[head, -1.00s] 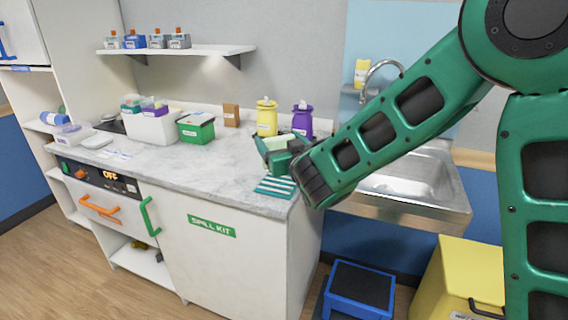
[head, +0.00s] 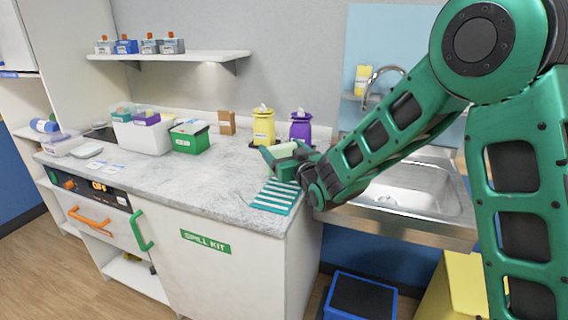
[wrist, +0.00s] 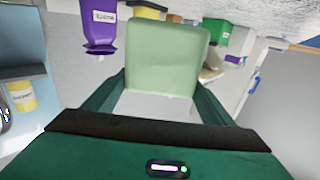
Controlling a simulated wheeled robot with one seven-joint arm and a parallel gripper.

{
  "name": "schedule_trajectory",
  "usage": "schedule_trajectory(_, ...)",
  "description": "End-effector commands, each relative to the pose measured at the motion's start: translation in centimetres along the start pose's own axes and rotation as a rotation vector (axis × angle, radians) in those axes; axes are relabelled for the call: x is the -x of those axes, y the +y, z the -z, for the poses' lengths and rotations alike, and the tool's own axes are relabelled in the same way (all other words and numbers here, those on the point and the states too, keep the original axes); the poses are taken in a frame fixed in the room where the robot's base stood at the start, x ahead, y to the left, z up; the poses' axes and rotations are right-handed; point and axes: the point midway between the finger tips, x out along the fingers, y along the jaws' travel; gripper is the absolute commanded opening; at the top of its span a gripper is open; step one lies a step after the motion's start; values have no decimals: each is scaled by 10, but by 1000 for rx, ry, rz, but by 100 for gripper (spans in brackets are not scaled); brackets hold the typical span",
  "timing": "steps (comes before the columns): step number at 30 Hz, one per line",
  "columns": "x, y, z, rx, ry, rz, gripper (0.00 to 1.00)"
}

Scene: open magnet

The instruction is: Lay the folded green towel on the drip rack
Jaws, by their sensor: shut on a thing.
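The folded green towel (wrist: 168,55) is a pale green block held in my gripper (wrist: 165,98), between its two fingers in the wrist view. In the head view the towel (head: 284,149) shows pale on top of my gripper (head: 280,162), above the counter. The drip rack (head: 275,197) is a flat teal slatted piece lying on the counter near its front right corner. My gripper is above and behind the rack in the picture, apart from it. Part of the rack's right edge is close to my wrist in the picture.
A yellow dispenser (head: 263,128) and a purple dispenser (head: 300,128) stand behind my gripper. A green box (head: 190,140) and a white bin (head: 140,137) are further left. The sink (head: 415,190) is to the right, under my arm. The counter (head: 190,178) left of the rack is clear.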

Motion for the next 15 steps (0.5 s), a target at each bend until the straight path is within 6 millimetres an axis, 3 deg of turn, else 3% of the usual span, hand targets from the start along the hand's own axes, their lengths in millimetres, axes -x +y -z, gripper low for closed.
schedule_trajectory(8,-5,9,-12,0,0,1,46)
schedule_trajectory(15,-5,9,-44,1,-2,1,46)
